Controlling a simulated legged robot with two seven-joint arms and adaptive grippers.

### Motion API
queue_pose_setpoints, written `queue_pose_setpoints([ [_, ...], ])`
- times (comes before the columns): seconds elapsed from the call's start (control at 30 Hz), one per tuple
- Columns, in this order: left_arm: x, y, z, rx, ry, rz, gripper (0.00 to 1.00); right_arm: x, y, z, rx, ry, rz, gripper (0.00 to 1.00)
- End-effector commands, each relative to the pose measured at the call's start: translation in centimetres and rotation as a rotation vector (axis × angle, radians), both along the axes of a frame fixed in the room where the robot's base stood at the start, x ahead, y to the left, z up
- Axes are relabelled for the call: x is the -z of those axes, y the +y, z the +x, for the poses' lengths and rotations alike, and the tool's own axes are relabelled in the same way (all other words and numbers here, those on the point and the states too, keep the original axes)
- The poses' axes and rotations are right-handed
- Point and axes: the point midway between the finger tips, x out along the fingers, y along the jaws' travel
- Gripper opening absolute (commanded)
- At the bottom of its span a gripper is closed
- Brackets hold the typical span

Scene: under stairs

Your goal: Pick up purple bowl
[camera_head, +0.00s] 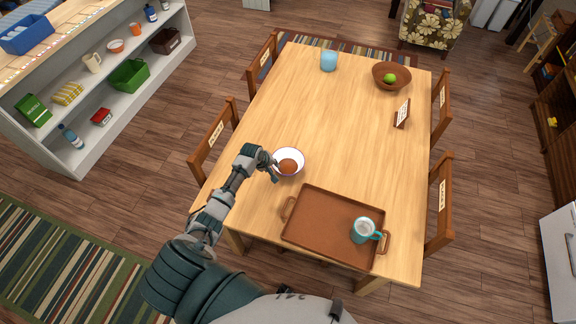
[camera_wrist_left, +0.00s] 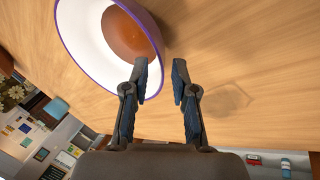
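The purple bowl (camera_head: 298,156) sits on the wooden table, white inside with a thin purple rim and a brown round thing (camera_head: 288,166) in it. In the left wrist view the bowl (camera_wrist_left: 88,40) fills the upper left, purple on its outside. My left gripper (camera_head: 274,166) is at the bowl's left edge. In the wrist view my left gripper (camera_wrist_left: 160,72) is open, one finger overlapping the bowl and the other beyond its rim over bare table. The rim's edge shows between the fingers; I cannot tell whether they touch it. My right gripper is not in view.
A brown tray (camera_head: 325,222) with a teal mug (camera_head: 364,230) lies near the bowl on the table (camera_head: 350,130). A blue cup (camera_head: 328,61), a wooden bowl (camera_head: 402,84) with a green fruit and a small sign (camera_head: 402,113) stand farther back. The table's middle is clear.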

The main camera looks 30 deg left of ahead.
Motion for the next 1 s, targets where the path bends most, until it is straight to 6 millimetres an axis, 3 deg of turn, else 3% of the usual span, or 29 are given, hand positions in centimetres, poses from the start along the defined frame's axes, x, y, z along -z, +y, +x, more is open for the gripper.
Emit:
queue_pose_setpoints([
  [0.3,4.0,-0.3,2.0,0.000,0.003,-0.001,0.27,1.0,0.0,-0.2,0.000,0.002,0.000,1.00],
  [0.57,4.2,-0.4,2.1,0.001,0.002,0.001,0.27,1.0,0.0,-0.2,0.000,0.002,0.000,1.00],
  [0.7,4.2,-0.4,2.1,0.001,0.002,0.001,0.00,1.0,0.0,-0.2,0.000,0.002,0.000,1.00],
  [1.0,4.2,-0.3,2.1,0.000,0.002,0.001,0.00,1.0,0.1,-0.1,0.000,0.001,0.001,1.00],
])
